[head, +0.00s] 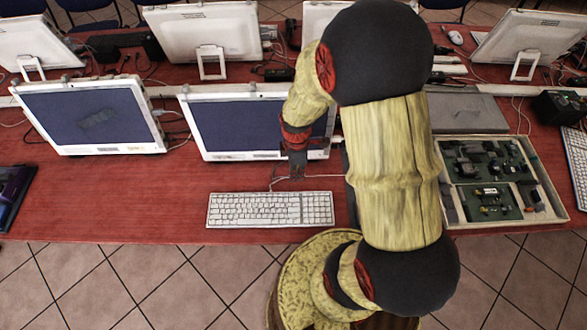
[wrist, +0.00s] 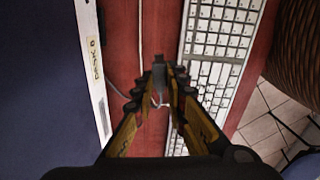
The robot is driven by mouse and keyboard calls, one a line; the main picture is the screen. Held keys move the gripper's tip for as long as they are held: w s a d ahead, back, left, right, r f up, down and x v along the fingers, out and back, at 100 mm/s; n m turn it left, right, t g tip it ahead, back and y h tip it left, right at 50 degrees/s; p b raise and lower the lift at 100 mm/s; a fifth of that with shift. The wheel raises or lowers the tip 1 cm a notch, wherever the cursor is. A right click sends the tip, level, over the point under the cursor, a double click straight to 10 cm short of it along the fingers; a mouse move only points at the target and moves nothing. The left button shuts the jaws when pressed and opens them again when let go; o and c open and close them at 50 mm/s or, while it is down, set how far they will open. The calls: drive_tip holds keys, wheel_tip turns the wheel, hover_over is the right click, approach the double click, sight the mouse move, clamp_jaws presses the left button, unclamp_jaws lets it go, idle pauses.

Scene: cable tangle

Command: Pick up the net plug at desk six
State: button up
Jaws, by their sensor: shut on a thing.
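My gripper (head: 293,168) is low over the red desk, between a monitor and a white keyboard. In the wrist view its two fingers (wrist: 160,85) are closed around a small grey piece, which looks like the net plug (wrist: 158,76). A short pale bit shows between the fingers below it. The plug is mostly hidden by the fingers, and I cannot tell whether it touches the desk. The monitor beside it has a label (wrist: 95,58) on its bezel that seems to read "DESK" with an unclear number.
The white keyboard (head: 270,209) lies close in front of the gripper. The monitor (head: 235,122) stands just behind it. A thin cable (wrist: 139,45) runs along the desk beside the monitor. A tray of circuit boards (head: 545,205) lies at right. The desk left of the keyboard is clear.

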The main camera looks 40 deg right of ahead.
drive_tip(key=s+a+r+p, duration=0.3)
drive_tip(key=s+r, duration=0.3)
drive_tip(key=s, duration=0.4)
drive_tip(key=shift+s+a+r, duration=0.25)
drive_tip(key=shift+s, duration=0.05)
drive_tip(key=shift+o, duration=1.4)
clamp_jaws()
